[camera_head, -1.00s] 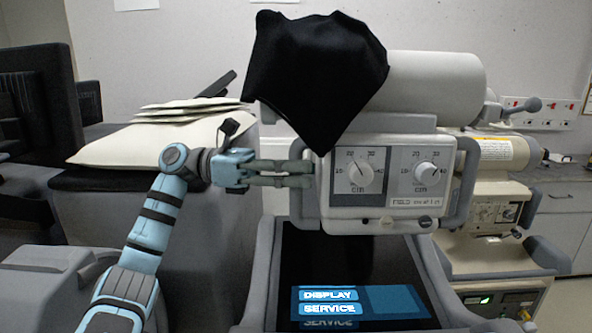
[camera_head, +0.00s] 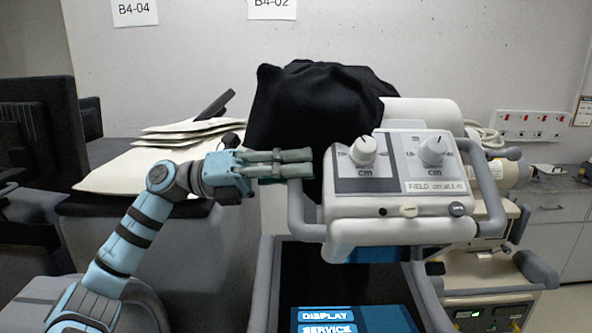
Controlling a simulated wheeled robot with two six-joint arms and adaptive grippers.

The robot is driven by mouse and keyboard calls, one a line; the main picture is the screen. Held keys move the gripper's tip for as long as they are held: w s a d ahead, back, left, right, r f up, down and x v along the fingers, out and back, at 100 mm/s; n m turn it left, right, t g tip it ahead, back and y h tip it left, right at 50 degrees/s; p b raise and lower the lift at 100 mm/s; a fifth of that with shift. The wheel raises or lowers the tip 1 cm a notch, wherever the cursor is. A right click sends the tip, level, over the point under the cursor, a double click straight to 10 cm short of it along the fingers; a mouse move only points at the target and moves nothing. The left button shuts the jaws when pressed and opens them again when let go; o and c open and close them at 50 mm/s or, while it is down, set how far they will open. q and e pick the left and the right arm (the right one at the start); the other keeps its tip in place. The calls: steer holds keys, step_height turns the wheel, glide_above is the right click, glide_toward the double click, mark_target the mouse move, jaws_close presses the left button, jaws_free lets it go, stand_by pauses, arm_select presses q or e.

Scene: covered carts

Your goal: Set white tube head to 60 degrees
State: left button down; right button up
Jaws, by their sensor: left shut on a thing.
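The white tube head (camera_head: 398,203) is in the middle right of the head view. Its front panel, with two white dials, tilts back and faces partly upward. A grey handle frame (camera_head: 300,215) runs along the head's left side, with another on the right. My left gripper (camera_head: 312,163) is at the top of the left handle, its fingers closed together on it. The fingers hide the grip itself. My right gripper is not in view.
A dark cart well with a blue display screen (camera_head: 350,320) lies below the head. A second beige machine (camera_head: 480,265) stands close at the right. Dark monitors (camera_head: 40,130) are at far left.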

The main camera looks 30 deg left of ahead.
arm_select(q)
steer(key=shift+w+a+r+n+t+p, duration=0.1)
steer(key=shift+r+n+t+p, duration=0.3)
steer(key=shift+r+n+p, duration=0.55)
steer(key=shift+r, duration=0.2)
steer(key=c, duration=1.4)
jaws_free()
steer(key=shift+c, duration=0.2)
steer(key=o, duration=0.5)
steer(key=r, duration=0.3)
steer(key=w+r, duration=0.1)
steer(key=r, duration=0.4)
steer(key=shift+w+a+r, duration=0.15)
steer(key=shift+w+r, duration=0.05)
steer(key=shift+r, duration=0.2)
steer(key=shift+o, duration=0.9)
steer(key=shift+w+r, duration=0.25)
steer(key=shift+r, duration=0.15)
steer(key=shift+a+n, duration=0.15)
steer(key=shift+n, duration=0.1)
